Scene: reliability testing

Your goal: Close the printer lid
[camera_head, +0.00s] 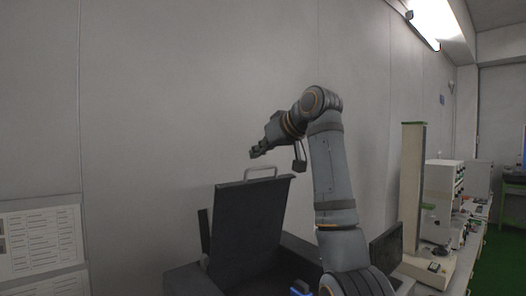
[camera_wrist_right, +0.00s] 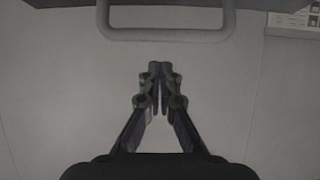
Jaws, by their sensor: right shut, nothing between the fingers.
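The dark printer lid (camera_head: 245,230) stands raised and leaning back above the dark printer body (camera_head: 190,283). A pale U-shaped handle (camera_head: 261,169) sits on the lid's top edge. My right gripper (camera_head: 254,153) is shut and empty, just above the handle. In the right wrist view the closed fingertips (camera_wrist_right: 160,72) point toward the handle (camera_wrist_right: 167,36), with a gap in the picture between them. The lid's dark edge (camera_wrist_right: 175,3) shows at the top of that view. My left gripper is not in view.
A pale wall (camera_head: 150,130) stands behind the printer. A printed notice (camera_head: 42,240) is at the left. At the right, a tall instrument column (camera_head: 412,180) and other lab equipment (camera_head: 445,185) stand on a bench. The space left of my right gripper looks clear.

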